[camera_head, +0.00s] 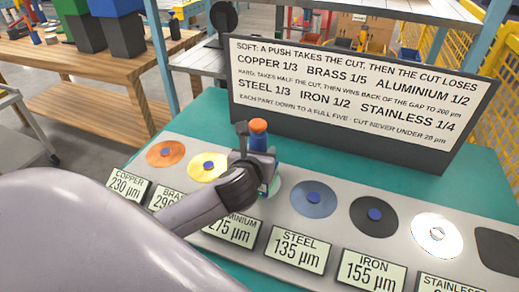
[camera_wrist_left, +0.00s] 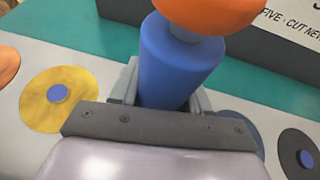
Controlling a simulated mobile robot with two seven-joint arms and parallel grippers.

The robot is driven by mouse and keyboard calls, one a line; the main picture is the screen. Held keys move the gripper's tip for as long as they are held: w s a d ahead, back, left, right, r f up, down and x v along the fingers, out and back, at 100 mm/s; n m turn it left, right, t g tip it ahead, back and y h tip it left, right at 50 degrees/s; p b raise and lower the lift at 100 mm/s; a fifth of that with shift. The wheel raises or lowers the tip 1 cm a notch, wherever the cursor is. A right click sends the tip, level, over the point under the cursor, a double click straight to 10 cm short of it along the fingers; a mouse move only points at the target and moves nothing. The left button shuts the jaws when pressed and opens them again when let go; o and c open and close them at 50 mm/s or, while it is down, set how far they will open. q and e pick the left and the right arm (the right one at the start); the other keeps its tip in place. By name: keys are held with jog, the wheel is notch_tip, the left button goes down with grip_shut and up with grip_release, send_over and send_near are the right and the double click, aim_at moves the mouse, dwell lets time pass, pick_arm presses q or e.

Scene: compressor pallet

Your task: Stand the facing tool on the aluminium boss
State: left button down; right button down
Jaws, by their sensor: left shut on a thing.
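The facing tool (camera_head: 258,134) has a blue body and an orange knob on top. My left gripper (camera_head: 258,168) is shut on its blue body and holds it about upright over the aluminium place in the row. The tool's blue body (camera_wrist_left: 180,62) fills the space between the fingers (camera_wrist_left: 165,95) in the left wrist view. The aluminium boss (camera_head: 274,187) is a pale disc mostly hidden behind my gripper. I cannot tell whether the tool's foot touches it. My right gripper is in neither view.
Copper (camera_head: 165,154), brass (camera_head: 200,172), steel (camera_head: 314,204), iron (camera_head: 374,222) and stainless (camera_head: 436,240) discs line the grey strip. Readout plates stand in front; aluminium's (camera_head: 238,229) is partly hidden by my arm. A dark square pad (camera_head: 498,250) lies right.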

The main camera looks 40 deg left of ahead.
pick_arm(q)
jog(key=shift+w+r, duration=0.1)
jog(key=shift+r, duration=0.1)
jog(key=c, duration=0.5)
grip_release()
jog(key=shift+f, duration=0.3)
jog(key=shift+r, duration=0.2)
jog(key=p+v, duration=0.1)
jog(key=v, duration=1.1)
jog(key=shift+d+f, duration=0.1)
